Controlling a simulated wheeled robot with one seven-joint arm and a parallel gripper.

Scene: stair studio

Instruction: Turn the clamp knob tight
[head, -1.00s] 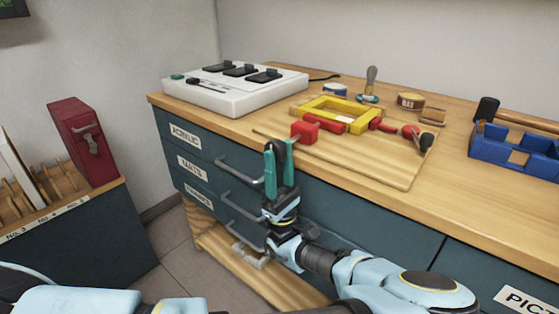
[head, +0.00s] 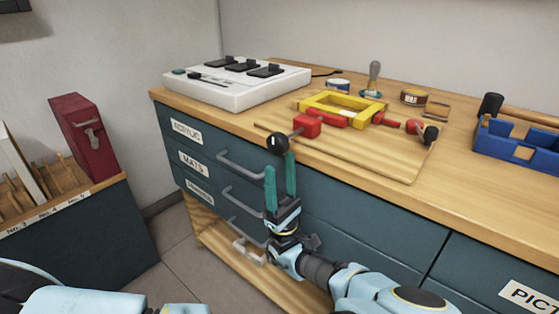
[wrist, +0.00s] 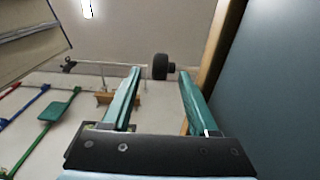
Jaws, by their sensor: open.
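A red bar clamp (head: 306,126) lies at the yellow frame (head: 345,108) on a wooden board. Its round black knob (head: 277,144) sticks out past the bench's front edge on a thin rod. My gripper (head: 280,165) points up in front of the drawers, with its two teal fingers open and empty. The fingertips are just below the knob in the head view. In the wrist view the black knob (wrist: 160,66) shows in the gap between the fingers of my gripper (wrist: 158,72). Whether they touch it is not clear.
Another red clamp end with a black knob (head: 431,136) lies at the board's right. A white control box (head: 235,85) stands left, a blue tool tray (head: 520,143) right. Drawer handles (head: 242,165) jut out near my gripper. The wooden board (head: 370,160) is bare in front.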

